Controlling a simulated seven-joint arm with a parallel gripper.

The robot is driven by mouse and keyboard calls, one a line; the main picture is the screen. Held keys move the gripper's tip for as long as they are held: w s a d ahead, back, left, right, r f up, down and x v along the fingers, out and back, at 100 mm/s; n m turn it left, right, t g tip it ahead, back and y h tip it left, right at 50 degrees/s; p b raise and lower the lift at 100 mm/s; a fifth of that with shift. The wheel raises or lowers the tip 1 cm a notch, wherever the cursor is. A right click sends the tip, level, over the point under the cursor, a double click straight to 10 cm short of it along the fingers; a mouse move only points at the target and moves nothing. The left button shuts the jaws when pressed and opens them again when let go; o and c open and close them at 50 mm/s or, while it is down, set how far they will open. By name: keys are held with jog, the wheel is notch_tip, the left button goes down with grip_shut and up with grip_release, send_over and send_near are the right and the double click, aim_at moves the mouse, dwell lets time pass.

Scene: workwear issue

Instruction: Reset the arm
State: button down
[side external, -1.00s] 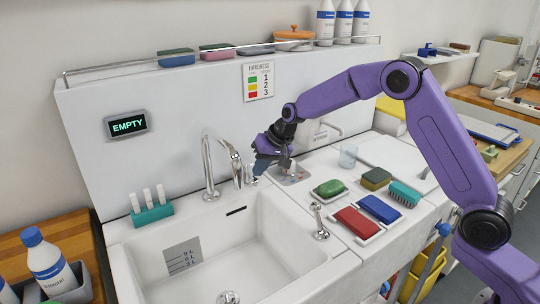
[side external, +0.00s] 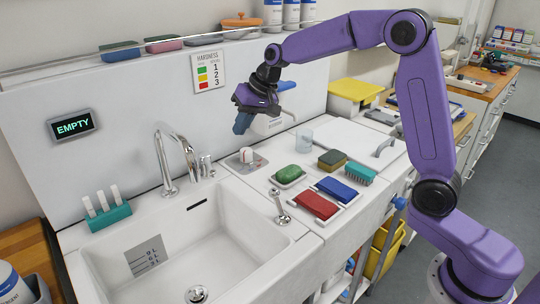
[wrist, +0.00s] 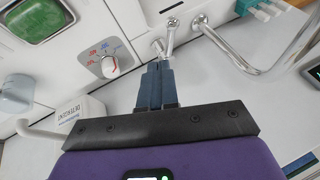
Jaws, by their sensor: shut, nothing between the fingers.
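My gripper (side external: 242,123) is shut and empty. In the side external view it hangs in the air above the back of the counter, in front of the white back panel, with its fingers pointing down. In the wrist view my gripper's two dark fingers (wrist: 158,66) lie together with nothing between them. Beyond them, a white dial (wrist: 111,66) on a grey plate with red and blue marks shows to the left. This dial also shows in the side external view (side external: 247,155), below my gripper. The fingers appear clear of it.
The white sink (side external: 200,262) has a tall faucet (side external: 166,160) behind it. A green soap (side external: 290,173), red sponge (side external: 316,204), blue sponge (side external: 338,189) and teal brush (side external: 359,174) lie right of it. A clear glass (side external: 304,139) stands behind. The wall display (side external: 73,126) reads EMPTY.

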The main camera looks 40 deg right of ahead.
jog(key=s+a+f+n+g, duration=0.15)
jog(key=s+n, duration=0.25)
jog(key=s, duration=0.7)
jog(key=s+a+f+n+g, duration=0.1)
jog(key=s+a+n+g, duration=0.15)
jog(key=s, duration=0.85)
jog(key=s+d+f+n+h, duration=0.1)
jog(key=s+d+n, duration=0.3)
jog(key=s, duration=0.5)
jog(key=s+d+f+n+h, duration=0.1)
jog(key=s+d+f+n, duration=0.1)
jog(key=s, duration=0.8)
jog(key=shift+d+f+n+h, duration=0.3)
jog(key=shift+d+n+h, duration=0.1)
jog(key=shift+d+n, duration=0.5)
